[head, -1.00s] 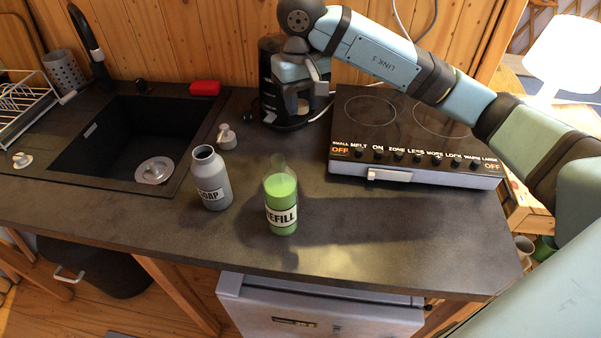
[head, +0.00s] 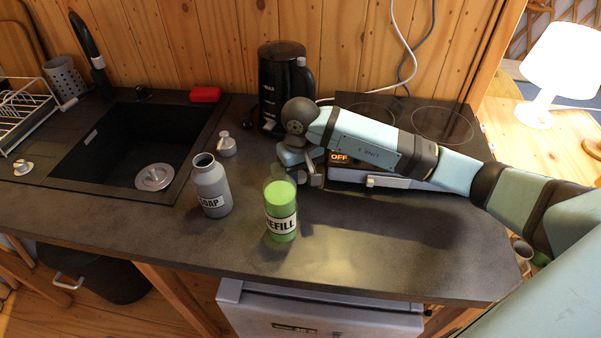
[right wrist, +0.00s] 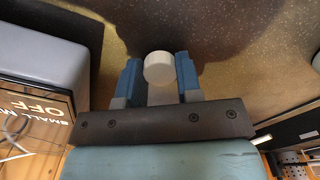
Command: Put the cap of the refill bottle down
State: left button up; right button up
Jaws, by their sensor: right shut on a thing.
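The refill bottle (head: 281,220) stands upright on the counter, with green liquid inside and a clear, uncapped neck. My right gripper (head: 314,181) is low, just right of and behind the bottle, in front of the hob. In the right wrist view my right gripper (right wrist: 160,76) is shut on the round white cap (right wrist: 158,66), held between its blue fingers. Dark countertop (right wrist: 230,40) shows beyond the cap; I cannot tell whether the cap touches it. In the head view I cannot make out the cap. My left gripper is not in view.
The grey soap bottle (head: 212,190) stands open left of the refill bottle, its pump top (head: 227,145) behind it. A black kettle (head: 284,85) and the hob (head: 440,125) are at the back. The sink (head: 125,145) is at left. The front right counter is clear.

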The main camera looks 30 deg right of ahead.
aim_at(301, 175)
jog(key=shift+f+b, duration=0.35)
jog(key=shift+f, duration=0.15)
jog(key=o, duration=1)
jog(key=shift+r, duration=0.1)
jog(key=shift+r, duration=0.1)
jog(key=shift+r+p, duration=0.2)
jog(key=shift+p, duration=0.3)
notch_tip(301, 175, up, 12)
jog(key=shift+f+b, duration=0.1)
jog(key=shift+b, duration=0.45)
